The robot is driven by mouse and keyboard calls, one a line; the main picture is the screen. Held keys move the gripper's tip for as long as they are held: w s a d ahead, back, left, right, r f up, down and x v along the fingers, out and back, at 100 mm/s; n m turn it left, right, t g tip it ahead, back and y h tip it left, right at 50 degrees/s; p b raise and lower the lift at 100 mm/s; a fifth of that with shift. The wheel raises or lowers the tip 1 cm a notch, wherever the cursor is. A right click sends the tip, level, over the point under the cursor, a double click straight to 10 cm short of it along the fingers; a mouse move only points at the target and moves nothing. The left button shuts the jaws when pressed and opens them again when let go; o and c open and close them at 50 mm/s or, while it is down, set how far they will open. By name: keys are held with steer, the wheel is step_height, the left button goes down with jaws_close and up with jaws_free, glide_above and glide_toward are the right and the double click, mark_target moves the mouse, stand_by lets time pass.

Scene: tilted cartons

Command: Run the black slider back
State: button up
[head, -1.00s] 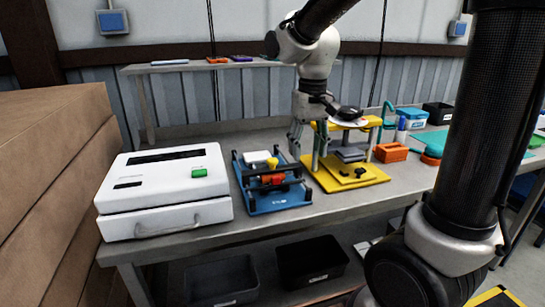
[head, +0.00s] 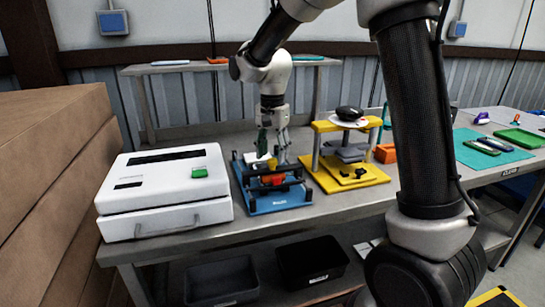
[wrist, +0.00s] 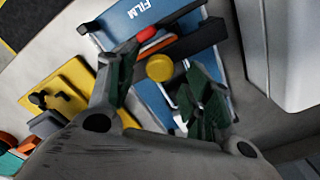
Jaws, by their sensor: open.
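A blue fixture marked FILM (head: 279,203) lies on the bench with black bars across it. One black bar (wrist: 184,45), which may be the slider, shows in the wrist view. It lies beside a round yellow knob (wrist: 159,67) and a red piece (wrist: 147,34). My gripper (head: 272,152) hangs over the back part of the fixture, pointing down. In the wrist view my gripper (wrist: 162,80) is open, with its two dark green fingers apart on either side of the yellow knob. I cannot tell whether a finger touches anything. The fingers hide part of the fixture.
A white machine (head: 165,172) with a green button stands close to the left of the fixture. A yellow press stand (head: 350,185) with a black knob on top stands close to the right. A raised shelf (head: 308,64) runs behind. Black bins (head: 312,262) sit below.

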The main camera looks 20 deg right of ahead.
steer(key=shift+f, duration=0.85)
